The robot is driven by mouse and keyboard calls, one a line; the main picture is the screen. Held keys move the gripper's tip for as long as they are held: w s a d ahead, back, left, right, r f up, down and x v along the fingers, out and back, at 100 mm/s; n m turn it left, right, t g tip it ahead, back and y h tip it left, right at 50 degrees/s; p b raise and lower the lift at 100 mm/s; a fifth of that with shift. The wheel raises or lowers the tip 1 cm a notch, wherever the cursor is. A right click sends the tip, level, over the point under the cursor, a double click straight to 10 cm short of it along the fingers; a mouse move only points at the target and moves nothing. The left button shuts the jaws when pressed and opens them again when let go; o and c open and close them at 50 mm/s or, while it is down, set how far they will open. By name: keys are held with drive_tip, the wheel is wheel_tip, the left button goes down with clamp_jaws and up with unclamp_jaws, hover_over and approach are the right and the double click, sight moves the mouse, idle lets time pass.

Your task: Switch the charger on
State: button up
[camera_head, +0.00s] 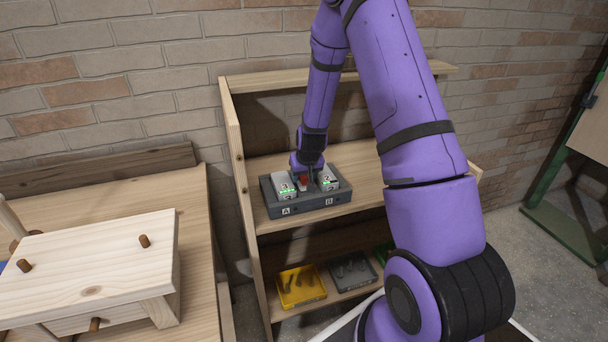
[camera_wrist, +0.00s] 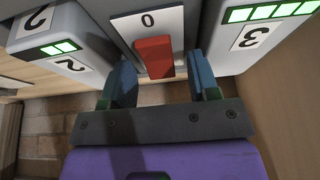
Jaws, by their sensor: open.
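The charger (camera_head: 312,205) is a dark grey box on the middle shelf, with bays marked A and B. Light grey batteries with green-lit bars sit in it, number 2 (camera_wrist: 70,45) on the left and number 3 (camera_wrist: 255,35) on the right in the wrist view. My gripper (camera_head: 309,176) points down at the switch. In the wrist view its open fingers (camera_wrist: 160,70) stand either side of the switch, holding nothing. Contact cannot be told.
The wooden shelf unit (camera_head: 236,170) has a side panel left of the charger and a board above. A yellow tray (camera_head: 300,298) and a dark tray (camera_head: 340,285) lie on the lower shelf. A wooden bench (camera_head: 195,235) stands left. A brick wall is behind.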

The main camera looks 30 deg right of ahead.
drive_tip(key=c, duration=0.9)
drive_tip(key=shift+w+d+f+g+y, duration=0.1)
drive_tip(key=shift+w+g+y, duration=0.15)
drive_tip(key=shift+g, duration=0.5)
drive_tip(key=shift+w+r+g+y, duration=0.1)
drive_tip(key=shift+g+y, duration=0.1)
drive_tip(key=shift+g, duration=0.6)
drive_tip(key=shift+w+d+f+g+y, duration=0.1)
drive_tip(key=shift+w+g+y, duration=0.15)
drive_tip(key=shift+g, duration=0.5)
drive_tip(key=o, duration=0.9)
